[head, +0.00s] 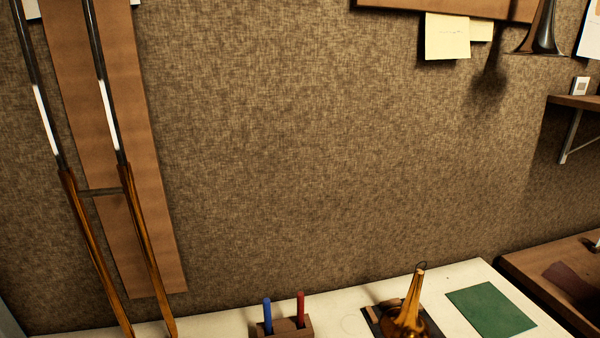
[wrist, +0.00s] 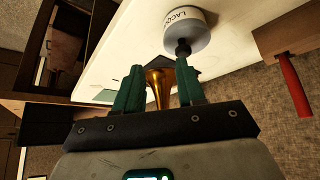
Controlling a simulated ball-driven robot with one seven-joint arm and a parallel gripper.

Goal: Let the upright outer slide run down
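The outer slide (head: 92,238) shows at the left of the head view as two brass-coloured tubes, slightly tilted in the picture. A thin crossbar (head: 100,191) joins them near their upper ends. Two dark inner tubes (head: 98,50) with bright white lower sections rise out of them past the top edge. The outer slide's lower end is cut off by the bottom edge. My gripper (wrist: 158,84) shows only in the wrist view. Its two green fingers are apart with nothing held between them. The slide does not show in the wrist view.
A brown board (head: 155,240) stands behind the slide. On the pale bench (head: 360,305) are a wooden pen block (head: 285,329), a brass cone (head: 408,315) and a green mat (head: 490,308). A lacquer tin (wrist: 192,28) stands beyond my fingers. A shelf (head: 575,102) is at right.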

